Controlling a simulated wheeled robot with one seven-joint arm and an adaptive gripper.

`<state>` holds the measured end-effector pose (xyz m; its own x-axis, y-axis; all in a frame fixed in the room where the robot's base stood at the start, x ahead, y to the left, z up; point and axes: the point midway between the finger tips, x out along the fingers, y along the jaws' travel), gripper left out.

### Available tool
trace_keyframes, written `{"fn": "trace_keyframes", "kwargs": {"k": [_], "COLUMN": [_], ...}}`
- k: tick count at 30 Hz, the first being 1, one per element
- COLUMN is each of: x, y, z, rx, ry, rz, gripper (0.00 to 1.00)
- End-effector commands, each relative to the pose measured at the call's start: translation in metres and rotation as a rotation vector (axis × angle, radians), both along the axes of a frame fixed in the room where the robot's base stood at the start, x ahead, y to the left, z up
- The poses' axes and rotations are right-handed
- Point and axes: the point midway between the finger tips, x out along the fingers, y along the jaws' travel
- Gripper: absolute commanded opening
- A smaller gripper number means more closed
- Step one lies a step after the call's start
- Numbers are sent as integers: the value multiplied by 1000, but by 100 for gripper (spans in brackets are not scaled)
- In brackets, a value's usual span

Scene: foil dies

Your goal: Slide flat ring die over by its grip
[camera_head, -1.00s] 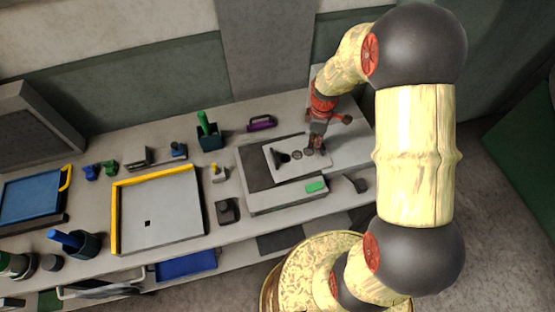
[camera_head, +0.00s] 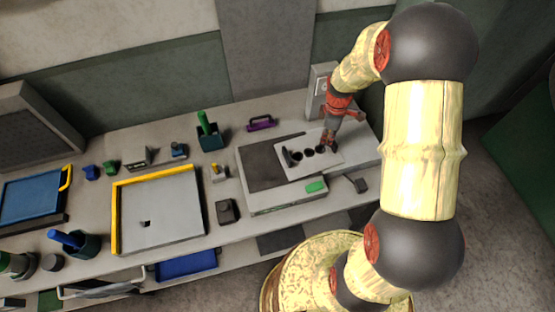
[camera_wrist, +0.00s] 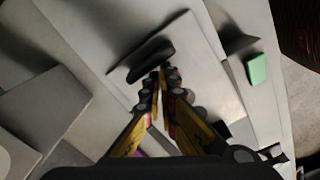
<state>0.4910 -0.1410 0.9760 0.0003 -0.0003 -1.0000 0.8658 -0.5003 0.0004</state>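The flat ring die is a pale thin plate (camera_head: 333,160) with several dark round openings, lying flat on the machine. In the wrist view, its bare surface (camera_wrist: 207,68) shows right of the fingers. Its black, bar-like grip (camera_wrist: 146,60) stands near the far edge of the plate. My gripper (camera_head: 329,146) is low at the plate's right end. In the wrist view its fingers (camera_wrist: 160,72) converge almost together, tips against or just beside the grip's near side. The bar does not visibly lie between them; exact contact is hidden.
The grey machine (camera_head: 285,199) carries a dark top and a green button (camera_head: 316,186). To its left stand a yellow-edged tray (camera_head: 180,205), a black block (camera_head: 227,211) and a dark green holder (camera_head: 210,140). A purple handle (camera_head: 261,124) lies behind.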

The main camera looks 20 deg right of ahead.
Motion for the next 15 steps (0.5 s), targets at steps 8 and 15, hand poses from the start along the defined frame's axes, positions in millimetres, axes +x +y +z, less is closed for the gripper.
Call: {"fn": "trace_keyframes", "kwargs": {"k": [8, 15], "x": [0, 0], "y": [-13, -24], "z": [0, 0], "rx": [0, 0], "ry": [0, 0], "rz": [-1, 0], "gripper": [0, 0]}}
